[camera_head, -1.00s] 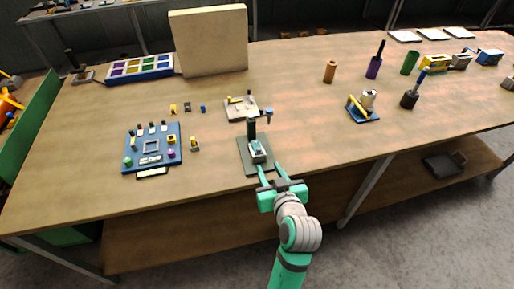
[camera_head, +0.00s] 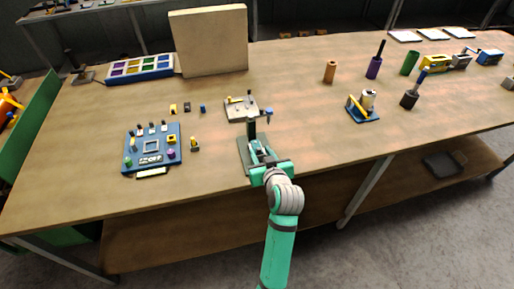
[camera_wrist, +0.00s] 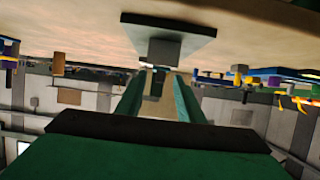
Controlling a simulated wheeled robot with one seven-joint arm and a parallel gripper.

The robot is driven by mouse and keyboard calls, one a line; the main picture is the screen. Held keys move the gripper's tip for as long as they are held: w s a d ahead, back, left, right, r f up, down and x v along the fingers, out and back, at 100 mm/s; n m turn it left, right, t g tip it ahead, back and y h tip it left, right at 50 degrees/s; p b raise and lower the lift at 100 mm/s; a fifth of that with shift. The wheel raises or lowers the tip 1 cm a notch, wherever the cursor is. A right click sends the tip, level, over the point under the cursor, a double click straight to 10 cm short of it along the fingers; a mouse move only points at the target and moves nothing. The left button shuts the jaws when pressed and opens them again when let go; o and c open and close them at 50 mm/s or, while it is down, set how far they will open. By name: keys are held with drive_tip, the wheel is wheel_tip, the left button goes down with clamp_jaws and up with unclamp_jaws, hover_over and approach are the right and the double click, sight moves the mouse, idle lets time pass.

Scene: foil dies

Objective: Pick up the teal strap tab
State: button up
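A dark green stand (camera_head: 244,160) with a flat base and an upright post (camera_head: 251,128) is near the table's front edge. A pale grey block on that base is partly covered by my gripper in the head view; in the wrist view the grey block (camera_wrist: 165,51) sits against the dark green base (camera_wrist: 190,35). I cannot clearly pick out the teal strap tab from the teal fingers. My gripper (camera_head: 262,154) is over the front of the stand. In the wrist view the fingers (camera_wrist: 158,82) are apart, with their tips near the block. I see nothing held.
A tan board (camera_head: 240,112) with small parts lies just behind the stand. A blue tray of parts (camera_head: 130,167) is to the left.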

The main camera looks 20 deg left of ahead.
drive_tip(key=shift+w+a+f, duration=0.15)
drive_tip(key=shift+w+a, duration=0.1)
drive_tip(key=shift+w, duration=0.05)
drive_tip(key=c, duration=0.8)
